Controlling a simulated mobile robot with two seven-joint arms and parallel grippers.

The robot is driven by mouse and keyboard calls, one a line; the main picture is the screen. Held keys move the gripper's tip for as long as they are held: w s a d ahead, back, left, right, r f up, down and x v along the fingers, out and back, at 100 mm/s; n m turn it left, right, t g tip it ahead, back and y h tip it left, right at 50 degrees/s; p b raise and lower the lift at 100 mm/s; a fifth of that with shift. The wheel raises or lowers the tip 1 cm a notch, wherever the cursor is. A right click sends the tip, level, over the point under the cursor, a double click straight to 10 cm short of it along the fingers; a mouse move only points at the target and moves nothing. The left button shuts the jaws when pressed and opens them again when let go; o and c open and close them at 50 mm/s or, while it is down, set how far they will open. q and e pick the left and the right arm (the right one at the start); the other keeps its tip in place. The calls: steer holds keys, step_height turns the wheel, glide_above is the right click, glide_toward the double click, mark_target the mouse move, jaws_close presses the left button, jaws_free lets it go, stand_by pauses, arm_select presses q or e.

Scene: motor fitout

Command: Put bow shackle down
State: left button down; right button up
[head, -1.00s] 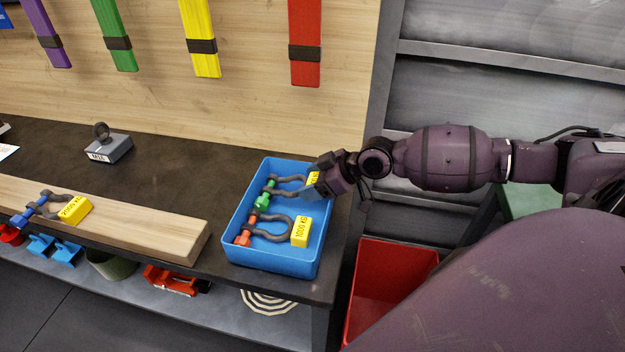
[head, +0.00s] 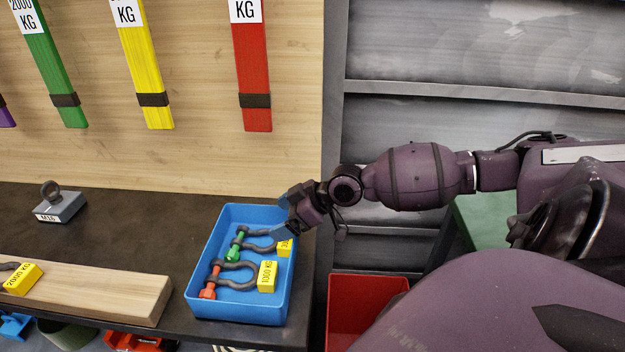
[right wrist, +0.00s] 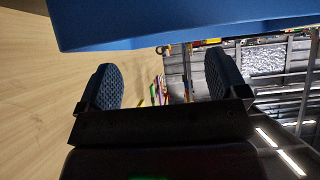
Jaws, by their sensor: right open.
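A bow shackle with a green pin (head: 236,245) and a yellow tag (head: 285,247) lies in the blue bin (head: 240,310). Beside it, nearer the front, lies a bow shackle with an orange pin (head: 209,287) and a yellow tag reading 1000 KG (head: 267,276). My right gripper (head: 281,229) is at the bin's far right corner, just above the green-pin shackle's tag. It is open and empty; in the right wrist view its two fingers (right wrist: 165,80) stand apart, with the blue bin's wall (right wrist: 190,25) across the top. My left gripper is out of view.
A wooden beam (head: 100,290) lies left of the bin, with another yellow-tagged shackle at the picture's edge. A grey M16 block with an eye (head: 60,207) stands behind it. A red bin (head: 365,305) stands below the table's right end.

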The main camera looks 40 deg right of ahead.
steer(key=p+v, duration=0.1)
steer(key=v, duration=0.8)
stand_by(0.6)
